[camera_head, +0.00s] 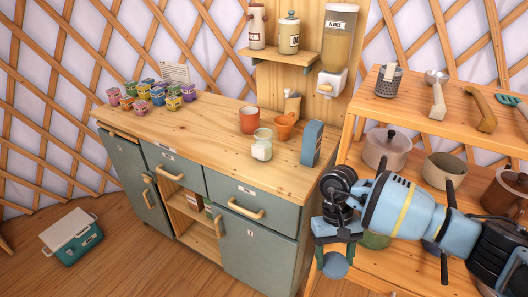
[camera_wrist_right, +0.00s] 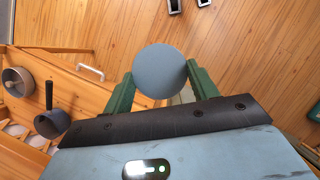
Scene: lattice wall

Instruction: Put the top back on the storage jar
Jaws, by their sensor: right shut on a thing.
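A small pale-green glass jar (camera_head: 262,145) with a white label stands upright on the wooden counter, and no top shows on it. My right gripper (camera_head: 336,254) is low at the right, beyond the counter's right end and in front of the shelf unit. It is shut on a round blue-grey top (camera_head: 336,267). In the right wrist view the top (camera_wrist_right: 160,72) sits flat-face toward the camera between the two green fingers (camera_wrist_right: 160,84). My left gripper is not in view.
Near the jar on the counter (camera_head: 205,125) are an orange mug (camera_head: 249,120), an orange mortar (camera_head: 284,126) and a blue box (camera_head: 312,143). Several small colourful pots stand at the left. The shelf unit (camera_head: 460,120) with pots and utensils stands close to my right arm.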

